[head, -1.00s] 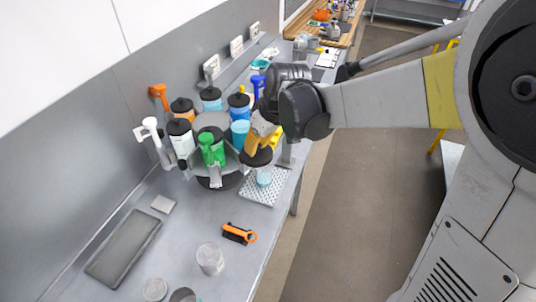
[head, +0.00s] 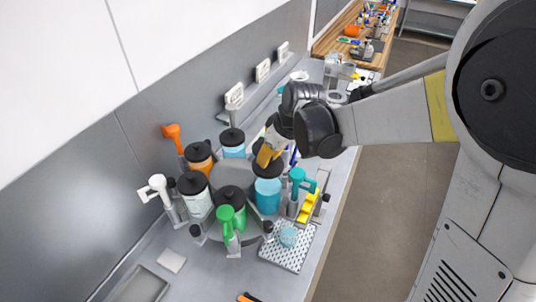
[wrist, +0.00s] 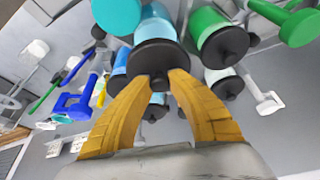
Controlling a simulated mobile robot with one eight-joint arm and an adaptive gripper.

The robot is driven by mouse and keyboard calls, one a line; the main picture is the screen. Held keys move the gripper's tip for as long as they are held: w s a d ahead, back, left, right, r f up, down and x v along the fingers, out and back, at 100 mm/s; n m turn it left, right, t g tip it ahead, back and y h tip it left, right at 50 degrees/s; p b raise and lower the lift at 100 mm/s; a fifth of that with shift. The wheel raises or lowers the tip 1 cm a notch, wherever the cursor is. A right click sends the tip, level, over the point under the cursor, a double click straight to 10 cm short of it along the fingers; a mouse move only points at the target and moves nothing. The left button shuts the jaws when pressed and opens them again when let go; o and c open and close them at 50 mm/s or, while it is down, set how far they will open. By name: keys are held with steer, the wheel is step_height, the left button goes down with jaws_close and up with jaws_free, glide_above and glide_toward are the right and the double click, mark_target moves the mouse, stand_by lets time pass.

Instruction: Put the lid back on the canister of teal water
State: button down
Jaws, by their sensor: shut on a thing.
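The canister of teal water (head: 267,197) stands upright at the right side of the round carousel, a teal-handled piece beside it. My gripper (head: 266,160) is above it with yellow fingers shut on a black lid (head: 267,172). The lid lies over the canister's mouth. I cannot tell whether it is fully seated. In the wrist view my gripper (wrist: 158,80) pinches the knob of the lid (wrist: 157,58), with the blue canister (wrist: 156,22) behind it.
Lidded green (head: 231,206), white (head: 197,203), orange (head: 199,160) and light-blue (head: 232,148) canisters crowd the carousel. A teal handle (head: 300,180) rises close on the right. A clear cup (head: 289,236) stands on a perforated tray (head: 275,256) in front.

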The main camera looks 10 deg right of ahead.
steer(key=shift+s+f+b, duration=0.1)
steer(key=shift+f+b, duration=0.35)
steer(key=shift+f, duration=0.4)
steer(key=shift+f+b, duration=1.55)
steer(key=shift+f, duration=0.45)
steer(key=shift+f+b, duration=0.15)
steer(key=shift+b, duration=0.55)
stand_by(0.4)
steer(key=c, duration=0.7)
jaws_free()
